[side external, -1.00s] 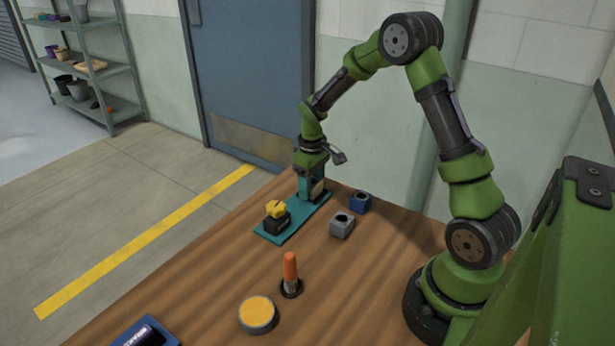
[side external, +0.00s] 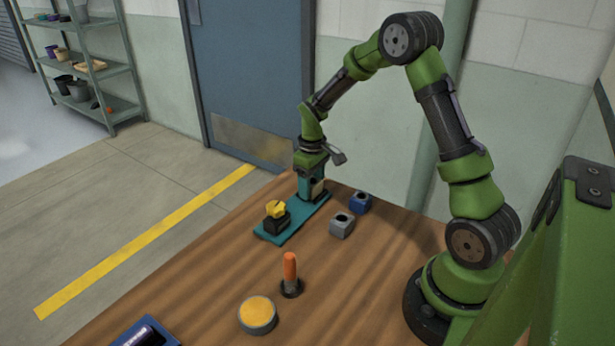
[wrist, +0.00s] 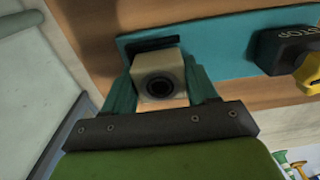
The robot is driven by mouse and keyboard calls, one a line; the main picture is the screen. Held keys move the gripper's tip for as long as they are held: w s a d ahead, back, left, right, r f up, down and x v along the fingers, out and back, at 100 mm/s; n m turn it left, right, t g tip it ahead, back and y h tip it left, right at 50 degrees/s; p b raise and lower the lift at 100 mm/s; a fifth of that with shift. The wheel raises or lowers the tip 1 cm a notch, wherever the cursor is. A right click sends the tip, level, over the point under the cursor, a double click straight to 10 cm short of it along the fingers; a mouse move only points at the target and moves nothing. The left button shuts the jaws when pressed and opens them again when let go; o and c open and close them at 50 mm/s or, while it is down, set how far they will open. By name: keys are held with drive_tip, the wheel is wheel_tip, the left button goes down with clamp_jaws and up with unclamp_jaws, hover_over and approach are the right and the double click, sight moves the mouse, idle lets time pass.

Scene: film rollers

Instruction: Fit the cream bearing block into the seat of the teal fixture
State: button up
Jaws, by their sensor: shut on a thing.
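The cream bearing block (wrist: 159,78) with a dark round bore sits between the two teal fingers of my gripper (wrist: 160,90) in the wrist view. My gripper is shut on it. In the side external view my gripper (side external: 312,190) is at the far end of the teal fixture (side external: 287,227), and a bit of the cream block (side external: 318,188) shows between the fingers. In the wrist view a dark seat edge (wrist: 152,45) on the teal fixture (wrist: 205,58) lies just beyond the block. I cannot tell whether the block is seated or just above.
A black block with a yellow knob (side external: 276,217) stands on the fixture's near end. A grey block (side external: 342,225) and a blue block (side external: 360,202) lie right of the fixture. An orange peg (side external: 290,272) and a yellow-topped disc (side external: 258,314) stand nearer the camera.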

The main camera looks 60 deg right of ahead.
drive_tip(key=shift+s+a+f, duration=0.1)
drive_tip(key=shift+s+f, duration=0.05)
drive_tip(key=shift+f, duration=0.55)
drive_tip(key=o, duration=1.5)
drive_tip(key=c, duration=0.3)
drive_tip(key=shift+c, duration=0.2)
drive_tip(key=shift+r, duration=0.1)
drive_tip(key=shift+o, duration=0.2)
drive_tip(key=shift+r, duration=0.2)
drive_tip(key=o, duration=0.3)
drive_tip(key=shift+s+d+r, duration=0.1)
drive_tip(key=shift+d+r, duration=0.1)
drive_tip(key=shift+r, duration=0.3)
drive_tip(key=shift+a+r, duration=0.1)
drive_tip(key=shift+r, duration=2.7)
